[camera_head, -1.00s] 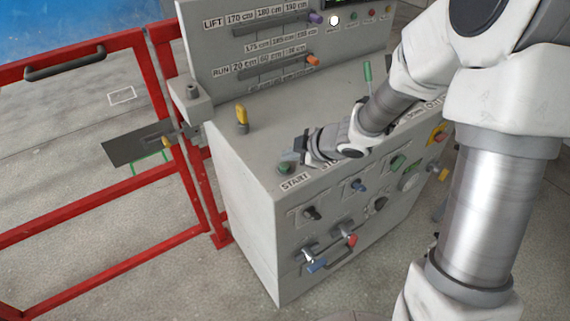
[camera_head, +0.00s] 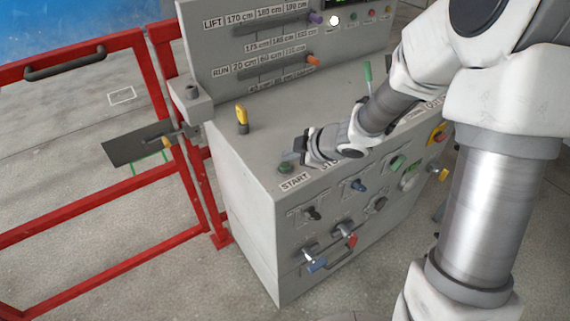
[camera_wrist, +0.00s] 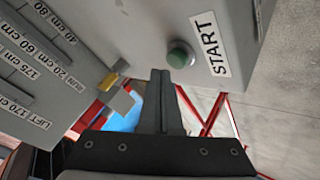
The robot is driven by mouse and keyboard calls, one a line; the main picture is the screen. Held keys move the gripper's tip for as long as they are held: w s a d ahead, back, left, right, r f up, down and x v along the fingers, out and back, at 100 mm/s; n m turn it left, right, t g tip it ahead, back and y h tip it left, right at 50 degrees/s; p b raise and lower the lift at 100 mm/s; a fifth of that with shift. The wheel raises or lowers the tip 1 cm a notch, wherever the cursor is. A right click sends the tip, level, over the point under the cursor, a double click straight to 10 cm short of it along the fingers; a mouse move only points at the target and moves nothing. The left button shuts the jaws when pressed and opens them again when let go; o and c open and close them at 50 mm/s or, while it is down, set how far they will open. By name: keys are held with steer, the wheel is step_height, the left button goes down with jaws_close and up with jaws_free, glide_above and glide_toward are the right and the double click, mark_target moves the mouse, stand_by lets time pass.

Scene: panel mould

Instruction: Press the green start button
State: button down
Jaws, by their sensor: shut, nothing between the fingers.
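The green start button (camera_head: 285,168) sits on the top face of the grey console, just behind the START label (camera_head: 294,182). In the wrist view the round green button (camera_wrist: 180,54) shows beside the START label (camera_wrist: 210,43), with a grey ring around it. My gripper (camera_wrist: 160,73) is shut and empty, its fingertips appearing just beside the button in that view. In the head view my gripper (camera_head: 290,157) is above the console top close to the button, partly hidden by my wrist. I cannot tell the exact gap; the button shows uncovered.
A yellow-topped switch (camera_head: 242,117) stands upright on the console top, left of my gripper. A green-handled lever (camera_head: 367,75) rises behind my arm. Knobs and handles stick out of the console's front. A red gate (camera_head: 90,150) stands at the left.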

mark_target(290, 166)
steer(key=shift+f, duration=0.1)
steer(key=shift+f, duration=0.35)
steer(key=shift+f+b, duration=0.5)
steer(key=shift+b, duration=0.15)
stand_by(0.7)
steer(key=shift+r+p, duration=0.9)
steer(key=shift+p, duration=0.1)
steer(key=shift+r, duration=0.1)
step_height(290, 166, up, 5)
steer(key=p, duration=0.5)
stand_by(0.6)
